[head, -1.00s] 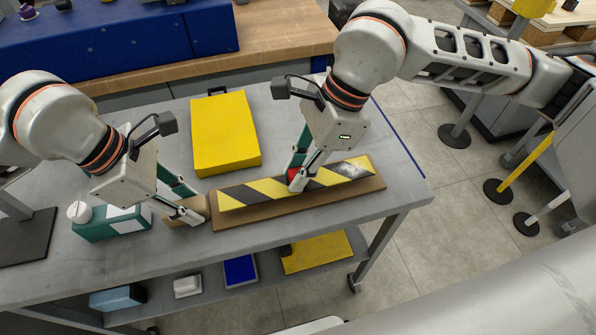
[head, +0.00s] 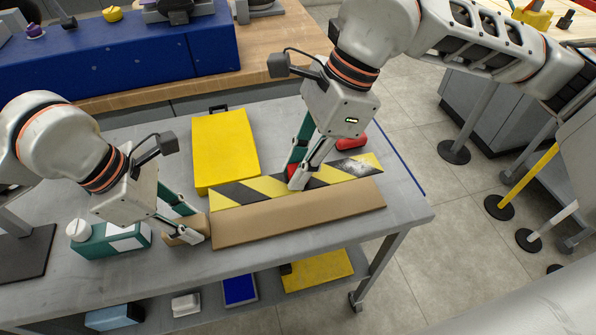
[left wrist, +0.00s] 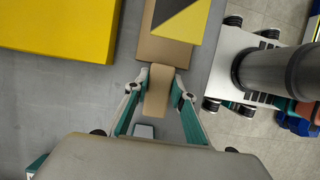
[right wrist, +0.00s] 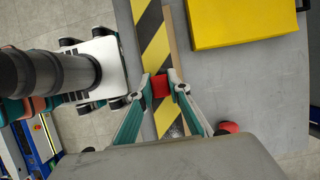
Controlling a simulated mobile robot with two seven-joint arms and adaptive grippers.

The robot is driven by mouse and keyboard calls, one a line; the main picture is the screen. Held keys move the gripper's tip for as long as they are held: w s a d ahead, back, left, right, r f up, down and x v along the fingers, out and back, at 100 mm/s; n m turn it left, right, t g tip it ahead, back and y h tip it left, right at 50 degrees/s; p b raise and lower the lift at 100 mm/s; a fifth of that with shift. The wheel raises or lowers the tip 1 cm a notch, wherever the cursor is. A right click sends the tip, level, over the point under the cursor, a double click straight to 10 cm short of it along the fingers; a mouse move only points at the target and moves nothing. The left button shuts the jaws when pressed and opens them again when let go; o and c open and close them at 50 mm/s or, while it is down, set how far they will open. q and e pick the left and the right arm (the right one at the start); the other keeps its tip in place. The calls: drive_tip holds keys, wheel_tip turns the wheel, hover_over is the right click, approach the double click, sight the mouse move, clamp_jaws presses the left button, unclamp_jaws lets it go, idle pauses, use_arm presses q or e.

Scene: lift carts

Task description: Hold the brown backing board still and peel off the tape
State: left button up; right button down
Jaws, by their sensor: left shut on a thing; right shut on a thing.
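The brown backing board (head: 300,217) lies flat along the front of the grey table, its upper face bare. The yellow-and-black striped tape (head: 265,188) is a stiff-looking strip above and behind the board in the head view. It looks lifted; the gap is hard to judge. My left gripper (head: 190,226) is shut on the narrow tan tab at the board's left end (left wrist: 158,90). My right gripper (head: 294,178) is shut on the small red tab (right wrist: 160,86) at the tape's middle. The fingers partly hide this tab.
A yellow case (head: 225,150) lies behind the board. A green-and-white box (head: 108,240) stands left of my left gripper. A red object (head: 352,144) lies behind my right gripper. The table's right edge (head: 425,195) is close to the board's right end.

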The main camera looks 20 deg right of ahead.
use_arm(q)
drive_tip(key=o, duration=1.2)
drive_tip(key=shift+o, duration=0.2)
drive_tip(key=v, duration=1.2)
